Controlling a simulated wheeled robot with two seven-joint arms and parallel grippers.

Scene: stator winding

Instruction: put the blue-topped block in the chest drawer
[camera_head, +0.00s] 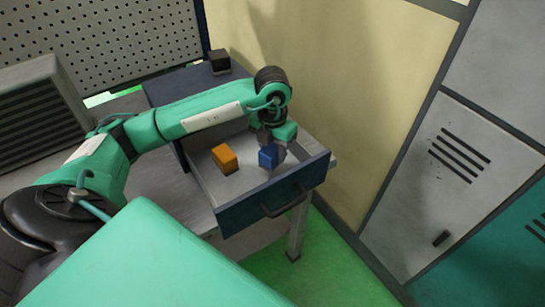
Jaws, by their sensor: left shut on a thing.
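The chest drawer (247,217) is pulled open, with its dark blue front and handle facing the lower right. My left gripper (271,147) points down over the right part of the open drawer. It is shut on the blue-topped block (268,157), which shows blue at the drawer's inside; I cannot tell whether it touches the drawer floor. An orange block (225,158) lies in the drawer to the left of the blue one, apart from it. My right gripper is not in view.
A small black block (220,61) stands on top of the dark chest (165,90). The chest stands on a grey table (190,227). Grey lockers (430,160) stand at the right, a pegboard (100,35) at the back left. Green floor is free below the drawer.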

